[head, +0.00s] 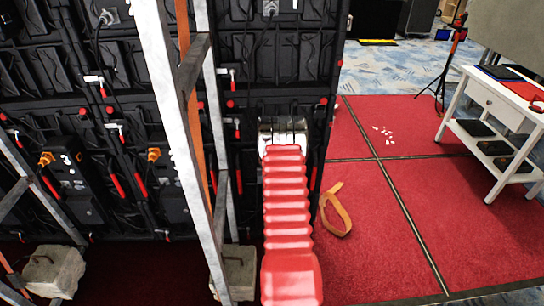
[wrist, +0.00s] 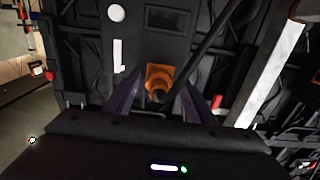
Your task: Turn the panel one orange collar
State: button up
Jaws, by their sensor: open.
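The orange collar (wrist: 158,78) sits on the back of a black panel (wrist: 185,70), in the middle of the wrist view, with a dark cable at its lower end. My gripper (wrist: 160,97) is open, with one dark finger on each side of the collar. I see gaps between fingers and collar; contact cannot be told. A white mark (wrist: 119,55) is on the panel to the left. In the head view my red arm hides this collar and my fingers against the right-hand panel column (head: 275,60).
Other orange collars (head: 46,158) (head: 153,154) are on panels to the left, one near a white 3. A metal frame post (head: 175,120) stands left of my arm. An orange strap (head: 337,208) lies on red carpet, and a white table (head: 500,115) stands right.

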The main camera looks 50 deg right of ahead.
jog(key=shift+c, duration=0.6)
jog(key=c, duration=0.9)
jog(key=m, duration=0.4)
jog(key=shift+a, duration=0.1)
jog(key=shift+w+m, duration=0.1)
jog(key=shift+m, duration=2.4)
jog(key=o, duration=1)
